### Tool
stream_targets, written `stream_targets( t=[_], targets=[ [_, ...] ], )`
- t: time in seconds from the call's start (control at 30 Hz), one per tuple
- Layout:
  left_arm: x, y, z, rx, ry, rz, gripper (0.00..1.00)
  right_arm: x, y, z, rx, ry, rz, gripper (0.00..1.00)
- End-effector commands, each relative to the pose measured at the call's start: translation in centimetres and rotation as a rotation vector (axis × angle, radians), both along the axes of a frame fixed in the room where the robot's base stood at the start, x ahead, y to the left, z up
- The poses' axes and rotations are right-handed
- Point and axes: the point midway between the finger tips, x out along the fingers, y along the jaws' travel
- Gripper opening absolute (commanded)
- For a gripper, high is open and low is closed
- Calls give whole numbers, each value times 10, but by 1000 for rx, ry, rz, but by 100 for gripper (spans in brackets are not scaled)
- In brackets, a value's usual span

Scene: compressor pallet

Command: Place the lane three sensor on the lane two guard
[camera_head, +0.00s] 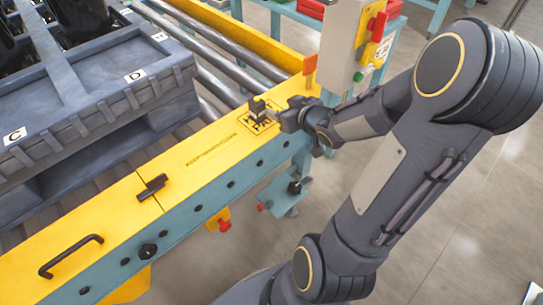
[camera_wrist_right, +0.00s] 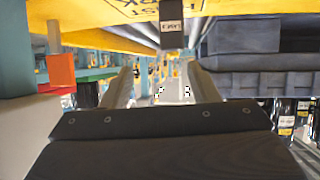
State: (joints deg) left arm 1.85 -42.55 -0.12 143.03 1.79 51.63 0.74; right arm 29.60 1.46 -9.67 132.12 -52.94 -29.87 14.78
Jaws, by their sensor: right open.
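A small dark sensor (camera_head: 257,107) stands on a black printed mark on the yellow guard (camera_head: 205,145) along the conveyor. In the right wrist view a dark block with a small white label (camera_wrist_right: 172,25), which looks like this sensor, shows beyond the fingertips against a yellow surface (camera_wrist_right: 95,15). I cannot read a lane number on it. My right gripper (camera_head: 282,116) is just right of the sensor, low over the guard's edge. Its two fingers (camera_wrist_right: 158,82) are apart with nothing between them. My left gripper is not in view.
A black T-shaped piece (camera_head: 152,187) and a black handle (camera_head: 70,255) sit farther along the yellow top. A grey pallet (camera_head: 110,95) with letter labels stands on the rollers (camera_head: 215,50). A control box (camera_head: 352,45) and an orange tab (camera_head: 310,66) stand behind my gripper.

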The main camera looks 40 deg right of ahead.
Motion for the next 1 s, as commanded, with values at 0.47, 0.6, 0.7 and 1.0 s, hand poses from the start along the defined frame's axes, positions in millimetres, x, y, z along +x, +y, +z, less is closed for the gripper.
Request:
stream_targets(
  t=[0.47, 0.6, 0.7, 1.0],
  targets=[
    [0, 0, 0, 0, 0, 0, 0, -164, 167, 34, 398, 544, 47, 54],
    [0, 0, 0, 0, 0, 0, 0, -189, 191, 35, 444, 609, 121, 54],
    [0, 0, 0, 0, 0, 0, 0, -193, 194, 35, 451, 622, 131, 54],
    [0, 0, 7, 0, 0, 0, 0, -192, 193, 42, 451, 622, 128, 54]
  ],
)
